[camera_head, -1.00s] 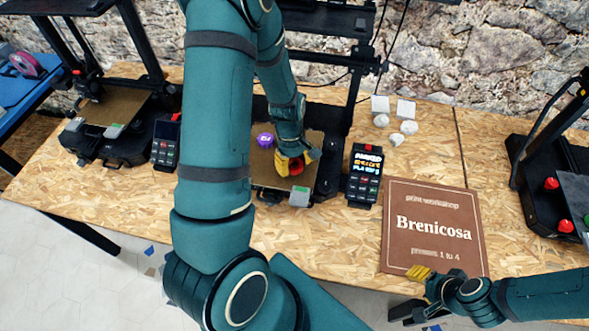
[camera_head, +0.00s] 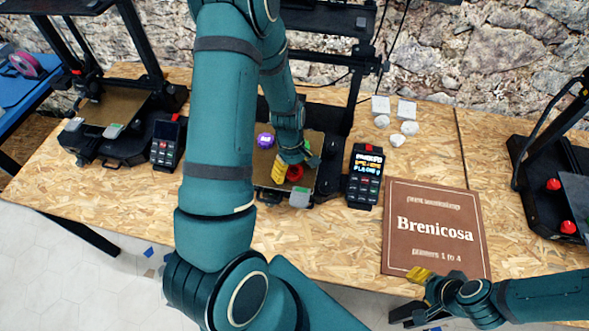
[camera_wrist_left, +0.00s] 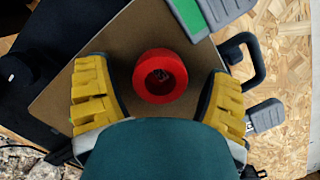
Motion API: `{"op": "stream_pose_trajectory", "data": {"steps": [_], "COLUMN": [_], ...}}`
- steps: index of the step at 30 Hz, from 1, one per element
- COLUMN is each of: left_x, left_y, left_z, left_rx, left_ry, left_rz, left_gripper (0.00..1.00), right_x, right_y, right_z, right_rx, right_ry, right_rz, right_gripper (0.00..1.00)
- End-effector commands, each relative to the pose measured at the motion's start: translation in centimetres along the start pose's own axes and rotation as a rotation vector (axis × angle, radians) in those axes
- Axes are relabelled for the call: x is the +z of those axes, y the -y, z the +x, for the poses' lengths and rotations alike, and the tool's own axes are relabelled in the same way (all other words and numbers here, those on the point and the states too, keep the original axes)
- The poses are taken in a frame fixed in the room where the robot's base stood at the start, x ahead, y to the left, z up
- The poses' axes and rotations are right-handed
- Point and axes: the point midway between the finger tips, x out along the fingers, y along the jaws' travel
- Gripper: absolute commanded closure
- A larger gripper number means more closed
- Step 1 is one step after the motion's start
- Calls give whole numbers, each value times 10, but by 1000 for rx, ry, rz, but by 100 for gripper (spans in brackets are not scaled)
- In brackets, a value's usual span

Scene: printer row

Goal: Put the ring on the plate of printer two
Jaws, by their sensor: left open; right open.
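The red ring (camera_head: 294,173) lies on the brown plate (camera_head: 262,172) of the middle printer, close to the plate's front edge. In the left wrist view the ring (camera_wrist_left: 160,76) lies flat on the plate (camera_wrist_left: 118,45), its hole facing the camera. My left gripper (camera_head: 295,168) is over the plate at the ring. Its yellow fingers (camera_wrist_left: 158,92) are open on both sides of the ring, with a gap to each. My right gripper (camera_head: 418,274) is low at the table's front edge, away from the ring; its fingers show only in part.
A purple piece (camera_head: 265,140) sits on the same plate. A keypad with a lit display (camera_head: 365,170) stands right of this printer, with a brown sign (camera_head: 437,232) beyond. White pieces (camera_head: 397,140) lie behind. Other printers stand left (camera_head: 115,110) and right (camera_head: 550,180).

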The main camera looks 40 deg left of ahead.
Motion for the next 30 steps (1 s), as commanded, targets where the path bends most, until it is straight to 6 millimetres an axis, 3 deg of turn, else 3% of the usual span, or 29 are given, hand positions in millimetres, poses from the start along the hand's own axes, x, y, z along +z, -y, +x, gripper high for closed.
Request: {"op": "stream_pose_trajectory", "data": {"steps": [5,18,24,30], "left_x": [0,0,0,1], "left_y": [-1,-1,0,0], "left_z": [-16,-101,-120,-122], "left_rx": [3,4,1,0], "left_ry": [-2,-2,-1,0], "left_rz": [1,2,0,4], "left_gripper": [19,19,19,19], "right_x": [-1,-3,-3,-3], "right_y": [2,7,8,8], "right_z": [-5,-22,-25,-25], "right_rx": [-1,-4,-5,-5], "right_ry": [0,0,0,0], "right_rz": [0,0,0,0], "right_gripper": [53,53,53,53]}}
